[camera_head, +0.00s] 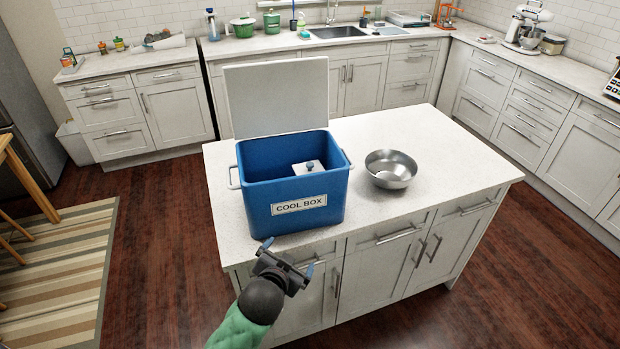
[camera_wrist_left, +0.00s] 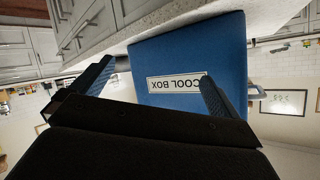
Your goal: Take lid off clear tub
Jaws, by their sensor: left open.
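A blue cool box (camera_head: 264,215) with a "COOL BOX" label stands on the island, its white lid (camera_head: 277,97) raised open at the back. Inside it is a small whitish square top with a dark blue knob (camera_head: 309,166), which may be the tub's lid; the tub's sides are hidden by the box. My left gripper (camera_head: 288,257) is open and empty, in front of and below the box's front wall, apart from it. In the left wrist view the open fingers (camera_wrist_left: 155,82) frame the blue box front (camera_wrist_left: 185,55). My right gripper is not in view.
A steel bowl (camera_head: 391,169) stands on the island (camera_head: 440,150) right of the cool box. The island's right side is clear. The box's walls and raised lid surround the opening, and the island's front edge is near my left gripper.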

